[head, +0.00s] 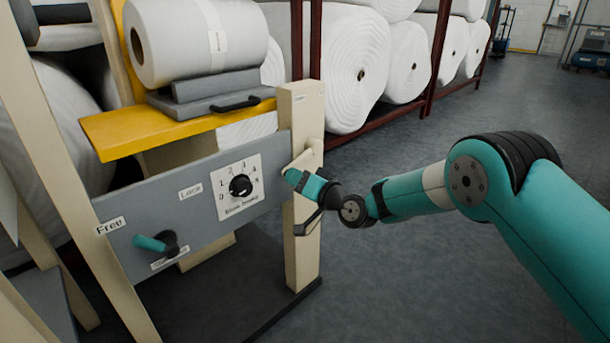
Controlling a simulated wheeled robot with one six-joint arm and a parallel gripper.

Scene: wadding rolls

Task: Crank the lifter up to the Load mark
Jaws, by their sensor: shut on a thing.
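The lifter is a cream frame with a yellow platform (150,130) and a grey front panel (120,235). A cream crank part (306,158) shows at its right post (302,262). My gripper (308,190) is at this post, shut on what appears to be the crank's handle; the exact grip is small and partly hidden. A "Lock" label (190,191) is further right. I cannot make out a Load mark.
A white wadding roll (195,40) lies above the platform, over a grey block with a black handle (235,104). More rolls (360,70) lie on a dark red rack (365,128) behind.

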